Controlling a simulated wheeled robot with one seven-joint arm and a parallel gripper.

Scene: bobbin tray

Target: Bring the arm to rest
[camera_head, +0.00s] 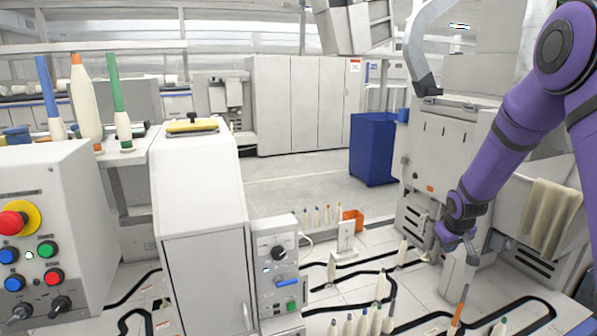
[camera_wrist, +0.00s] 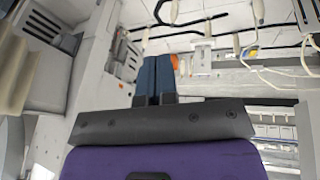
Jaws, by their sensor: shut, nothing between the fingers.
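My purple arm comes in from the right in the head view. My gripper (camera_head: 473,258) hangs at its end, low over the right side of the machine. In the wrist view, the two dark blue fingers of my gripper (camera_wrist: 157,62) lie side by side, shut, with nothing seen between them. In the head view the fingertips are small and hard to make out.
Several bobbins (camera_head: 380,285) stand along black tracks below my gripper. An orange-tipped bobbin (camera_head: 458,312) is close under it. A grey machine (camera_head: 440,150) with a hanging cloth (camera_head: 549,212) stands behind. A blue bin (camera_head: 372,150) is on the floor beyond.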

